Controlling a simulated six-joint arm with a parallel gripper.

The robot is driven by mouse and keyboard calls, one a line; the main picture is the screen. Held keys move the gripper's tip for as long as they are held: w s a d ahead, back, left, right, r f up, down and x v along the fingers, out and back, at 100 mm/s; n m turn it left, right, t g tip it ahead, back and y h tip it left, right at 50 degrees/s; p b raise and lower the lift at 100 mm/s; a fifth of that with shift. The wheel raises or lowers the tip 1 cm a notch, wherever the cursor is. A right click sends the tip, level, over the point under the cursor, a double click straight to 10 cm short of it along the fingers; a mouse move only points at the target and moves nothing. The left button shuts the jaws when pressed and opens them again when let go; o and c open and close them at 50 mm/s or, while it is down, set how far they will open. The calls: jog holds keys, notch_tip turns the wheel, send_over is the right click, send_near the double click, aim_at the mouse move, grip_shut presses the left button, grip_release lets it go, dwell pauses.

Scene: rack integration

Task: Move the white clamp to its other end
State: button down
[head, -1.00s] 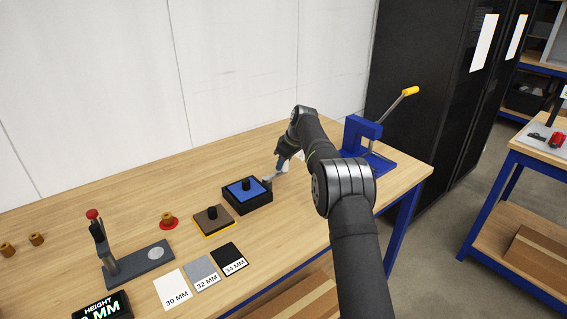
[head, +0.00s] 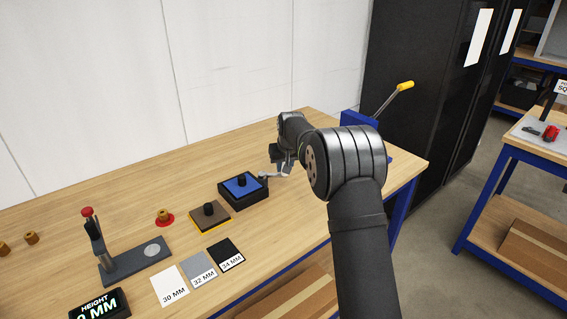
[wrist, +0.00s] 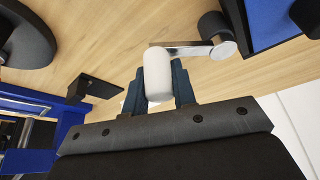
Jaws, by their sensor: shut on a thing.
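The white clamp is a white cylindrical handle (wrist: 157,75) on a short metal lever (wrist: 190,50), which joins a round pivot beside a black-and-blue fixture. My gripper (wrist: 160,84) is shut on the white handle, one dark finger on each side. In the head view the black fixture (head: 245,201) has a blue top with a black knob, and the lever (head: 270,176) reaches right from its far right corner. My gripper (head: 282,168) is there, its fingertips partly hidden by my own arm.
A blue press (head: 360,123) with a yellow-tipped handle stands right, partly behind my arm. A brown block (head: 210,219) with a black knob, a height gauge (head: 140,259) and labelled cards (head: 203,274) lie left and in front. The wood behind the fixture is clear.

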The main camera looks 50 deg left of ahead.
jog(key=s+d+m, duration=0.1)
jog(key=m, duration=0.1)
jog(key=s+m+t+h, duration=0.1)
jog(key=shift+d+m, duration=0.35)
jog(key=shift+m, duration=0.05)
jog(key=shift+s+d+m+t+h, duration=0.3)
jog(key=shift+s+m, duration=0.3)
jog(key=shift+m, duration=0.45)
jog(key=shift+s+d+m+t+h, duration=0.3)
jog(key=shift+s+m, duration=0.25)
jog(key=shift+m, duration=0.5)
jog(key=shift+s, duration=0.1)
jog(key=c, duration=1.2)
grip_release()
jog(key=v, duration=1.7)
jog(key=shift+a+r, duration=0.1)
jog(key=shift+r, duration=0.2)
jog(key=shift+f, duration=0.1)
jog(key=x, duration=1.7)
jog(key=shift+f, duration=0.2)
